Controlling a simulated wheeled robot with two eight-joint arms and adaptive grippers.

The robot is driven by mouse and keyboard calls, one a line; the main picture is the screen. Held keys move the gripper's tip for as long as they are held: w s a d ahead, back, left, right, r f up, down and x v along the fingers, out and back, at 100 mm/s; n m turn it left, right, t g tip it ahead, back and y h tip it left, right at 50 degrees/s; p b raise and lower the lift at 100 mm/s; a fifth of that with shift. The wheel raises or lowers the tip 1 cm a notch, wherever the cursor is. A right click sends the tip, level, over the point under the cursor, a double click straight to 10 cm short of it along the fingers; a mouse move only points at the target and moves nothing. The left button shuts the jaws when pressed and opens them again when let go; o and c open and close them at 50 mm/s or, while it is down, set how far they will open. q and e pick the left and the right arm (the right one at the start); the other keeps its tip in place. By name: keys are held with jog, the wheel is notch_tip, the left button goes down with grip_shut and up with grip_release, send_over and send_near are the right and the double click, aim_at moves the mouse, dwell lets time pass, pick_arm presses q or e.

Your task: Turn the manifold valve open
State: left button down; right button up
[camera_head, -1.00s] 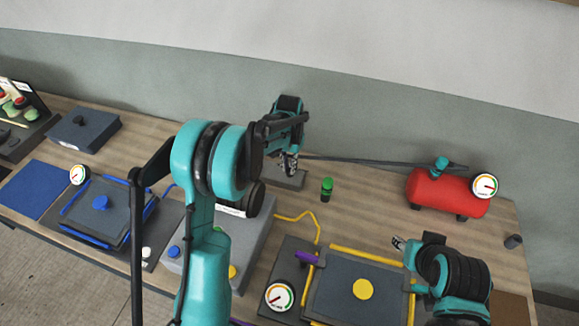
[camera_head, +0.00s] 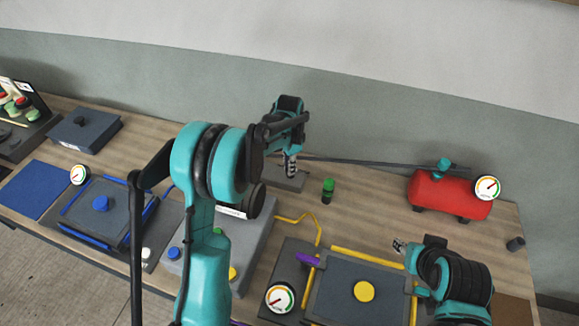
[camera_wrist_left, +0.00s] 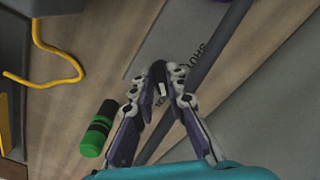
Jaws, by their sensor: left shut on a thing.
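The manifold valve is a grey block (camera_wrist_left: 150,60) with partly hidden lettering on the plate and a small dark handle with a white mark (camera_wrist_left: 161,86). The block also shows behind my left arm in the head view (camera_head: 292,182). My left gripper (camera_wrist_left: 160,92) points down at it, with its fingertips closed on the handle from both sides. In the head view the left gripper (camera_head: 291,168) hides most of the handle. My right gripper (camera_head: 400,246) is beside the yellow-framed mould (camera_head: 340,290), away from the valve; its finger opening is too small to judge.
A yellow tube (camera_head: 305,218) lies in front. A blue-framed mould (camera_head: 110,215) is at left.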

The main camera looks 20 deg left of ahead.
dwell(0.4)
pick_arm(q)
jog(key=c, duration=1.5)
grip_release()
jog(key=shift+c, duration=0.2)
notch_tip(320, 180, up, 12)
